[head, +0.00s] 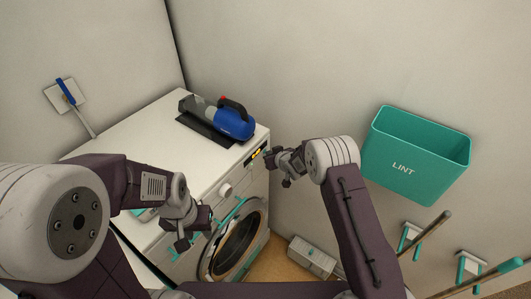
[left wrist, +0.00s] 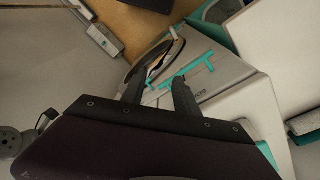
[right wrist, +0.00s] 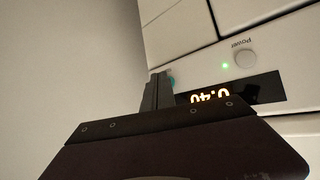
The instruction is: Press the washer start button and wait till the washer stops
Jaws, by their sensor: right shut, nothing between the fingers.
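The white washer (head: 214,180) stands against the wall corner, its round door (head: 236,246) closed. Its lit display (head: 258,153) is near the front right corner; in the right wrist view the display (right wrist: 230,95) reads 0:40, upside down. A teal button (right wrist: 171,78) shows partly behind my right fingertips; I cannot tell whether they touch it. My right gripper (head: 273,160) is shut and empty at the panel's right end; it also shows in the right wrist view (right wrist: 157,80). My left gripper (head: 190,232) is open and empty before the washer's left front, also in the left wrist view (left wrist: 158,80).
A power button (right wrist: 245,58) has a green light beside it. A blue handheld vacuum (head: 232,120) lies on the washer top. A teal LINT bin (head: 415,150) hangs on the right wall. Teal wall clips (head: 410,237) hold poles. A grey box (head: 312,256) sits low by the wall.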

